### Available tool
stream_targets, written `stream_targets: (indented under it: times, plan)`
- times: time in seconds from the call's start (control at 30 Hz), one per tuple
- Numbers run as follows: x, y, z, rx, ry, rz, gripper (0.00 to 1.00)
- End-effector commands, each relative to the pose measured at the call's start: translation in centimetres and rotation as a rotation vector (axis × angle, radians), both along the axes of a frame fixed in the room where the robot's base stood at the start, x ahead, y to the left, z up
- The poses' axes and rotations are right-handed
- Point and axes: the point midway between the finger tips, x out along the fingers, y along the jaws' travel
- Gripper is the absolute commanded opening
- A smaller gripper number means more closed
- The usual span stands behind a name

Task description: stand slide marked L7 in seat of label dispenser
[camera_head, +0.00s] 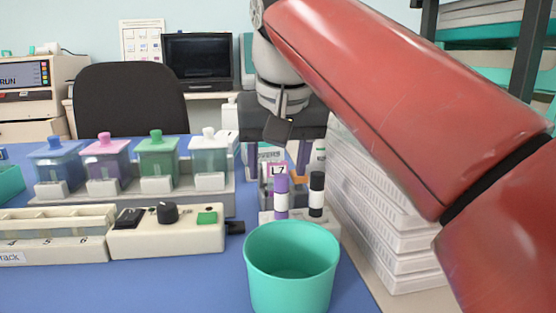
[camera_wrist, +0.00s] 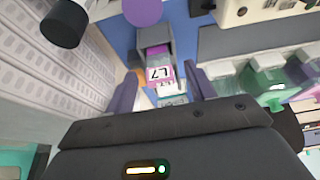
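The slide marked L7 (camera_head: 278,170) has a pink label end and shows upright in the head view, behind the markers. In the wrist view the slide (camera_wrist: 160,73) lies between my fingers, with a gap on each side. My gripper (camera_head: 277,177) points down around it; its two fingers (camera_wrist: 162,82) are spread and do not touch the slide. A small grey holder (camera_wrist: 155,35) is right beside the slide in the wrist view, possibly the label dispenser. I cannot tell whether the slide stands in its seat; its lower end is hidden.
A purple marker (camera_head: 281,197) and a black marker (camera_head: 316,194) stand in front. A teal cup (camera_head: 291,268) is nearer. White stacked trays (camera_head: 375,210) rise close on the right. Staining jars (camera_head: 157,160) and a control box (camera_head: 168,236) are on the left.

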Motion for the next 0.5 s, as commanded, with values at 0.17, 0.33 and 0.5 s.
stream_targets:
  times: [0.17,0.33,0.5]
  plan:
    - [0.0,0.0,0.0,0.000,0.001,0.000,0.54]
    - [-0.3,-0.1,0.9,0.000,0.000,0.000,0.54]
    - [-1.3,-0.3,3.7,0.001,-0.002,0.000,0.54]
